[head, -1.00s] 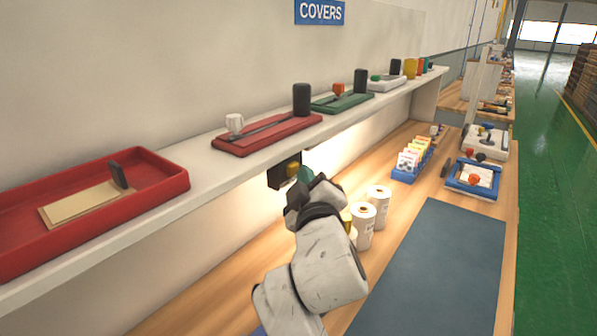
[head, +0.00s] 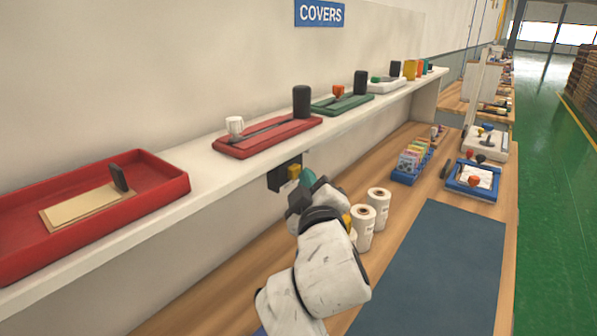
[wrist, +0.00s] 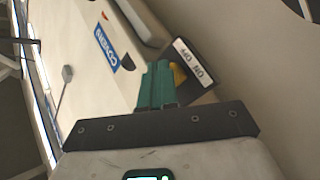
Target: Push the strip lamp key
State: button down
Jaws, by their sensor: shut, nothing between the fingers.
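The strip lamp key is a yellow rocker (head: 294,172) on a black switch box (head: 274,180) under the shelf. The key also shows in the wrist view (wrist: 179,74), on the box (wrist: 205,73) with its white ON and OFF labels. My gripper (head: 308,177) is shut and empty, its green fingertips just right of the key in the head view. In the wrist view the fingertips (wrist: 158,70) lie right beside the key and partly cover it; I cannot tell whether they touch. The area under the shelf is unlit.
The white shelf (head: 205,180) runs just above my gripper, with a red tray (head: 165,163) and several fixtures on it. White rolls (head: 378,202) stand on the bench close to the right of my arm. A blue mat (head: 440,250) lies clear farther right.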

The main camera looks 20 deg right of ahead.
jog(key=shift+s+d, duration=0.1)
jog(key=shift+s, duration=0.1)
jog(key=shift+d, duration=0.1)
jog(key=s+d+p, duration=0.2)
jog(key=s+d, duration=0.1)
jog(key=s, duration=0.2)
jog(key=shift+d+p, duration=0.25)
jog(key=shift+p, duration=0.15)
